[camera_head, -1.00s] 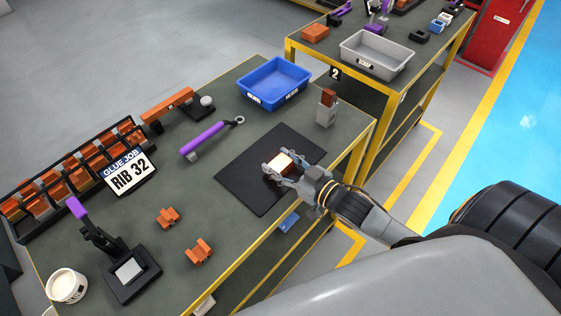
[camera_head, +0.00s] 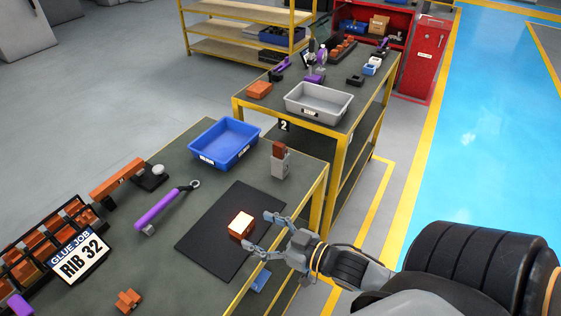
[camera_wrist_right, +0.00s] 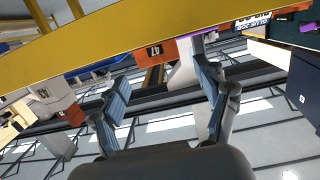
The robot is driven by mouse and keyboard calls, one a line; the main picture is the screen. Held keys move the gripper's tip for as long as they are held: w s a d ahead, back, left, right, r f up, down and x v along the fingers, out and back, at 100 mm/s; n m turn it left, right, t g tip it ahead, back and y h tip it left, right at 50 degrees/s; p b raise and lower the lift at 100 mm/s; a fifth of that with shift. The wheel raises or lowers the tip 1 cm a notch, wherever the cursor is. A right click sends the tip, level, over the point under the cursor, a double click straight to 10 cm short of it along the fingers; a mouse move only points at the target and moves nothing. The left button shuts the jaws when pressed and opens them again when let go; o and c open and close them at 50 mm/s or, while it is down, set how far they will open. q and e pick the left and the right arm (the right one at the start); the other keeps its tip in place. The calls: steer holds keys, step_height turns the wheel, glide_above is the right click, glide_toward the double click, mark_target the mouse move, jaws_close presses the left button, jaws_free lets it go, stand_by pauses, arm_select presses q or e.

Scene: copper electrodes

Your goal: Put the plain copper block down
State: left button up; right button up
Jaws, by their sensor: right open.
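The plain copper block (camera_head: 241,225) rests on the black mat (camera_head: 213,249) on the near workbench, its top shining brightly. My right gripper (camera_head: 262,232) is open and empty just to the right of the block, apart from it, with its fingers toward the mat. My left gripper is not in view.
A blue bin (camera_head: 224,144) and a grey holder with a copper piece (camera_head: 280,162) stand behind the mat. A purple-handled tool (camera_head: 160,210) lies left of it. A grey bin (camera_head: 318,104) stands on the second bench. The yellow bench edge (camera_head: 310,205) runs close to my right gripper.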

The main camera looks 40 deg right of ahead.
steer(key=shift+v, duration=2.9)
steer(key=s+d+f+m+g+h, duration=0.1)
steer(key=s+d+f+g+h, duration=0.15)
steer(key=f, duration=0.85)
steer(key=s+d+f+m+g+h, duration=0.1)
steer(key=s+d+f+g, duration=0.15)
steer(key=f, duration=0.75)
steer(key=s+d+f+g+h, duration=0.1)
steer(key=s+d+f+h, duration=0.15)
steer(key=f, duration=0.85)
steer(key=s+a+f+g, duration=0.4)
steer(key=s+a+f, duration=0.1)
steer(key=s+f, duration=0.4)
steer(key=s+a+f+g, duration=0.4)
steer(key=s+a+f, duration=0.1)
steer(key=s+f, duration=0.4)
steer(key=shift+s+a+n+y, duration=0.2)
steer(key=shift+s+n+y, duration=0.2)
steer(key=shift+s, duration=0.35)
steer(key=shift+s+f, duration=0.1)
steer(key=shift+f, duration=0.05)
